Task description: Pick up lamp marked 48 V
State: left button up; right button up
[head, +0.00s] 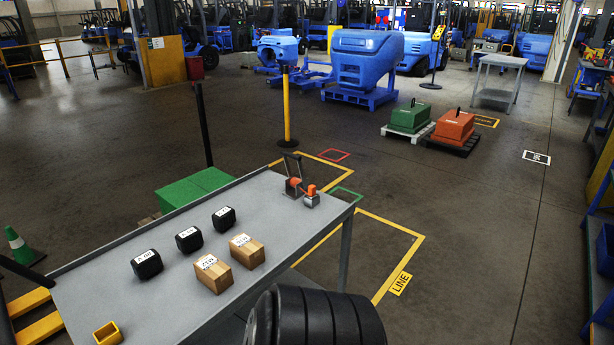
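Three black rounded pieces that may be the lamps stand in a slanting row on the grey table, each with a small white label: a near one (147,265), a middle one (188,240) and a far one (223,217). Their print is too small to read surely, so I cannot tell which is marked 48 V. Two brown boxes with white labels, a left one (213,273) and a right one (247,252), stand beside them; their print is also unclear. Neither of my grippers shows in the head view.
The grey table (110,303) also bears a yellow open bin (108,334) and small orange-and-grey fixtures (311,196) at its far right corner. A green box (193,187) stands behind it. Green (409,116) and orange (452,127) counterweights sit on pallets. The floor right of the table is clear.

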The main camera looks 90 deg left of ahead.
aim_at(189, 240)
jog(key=u, duration=3.6)
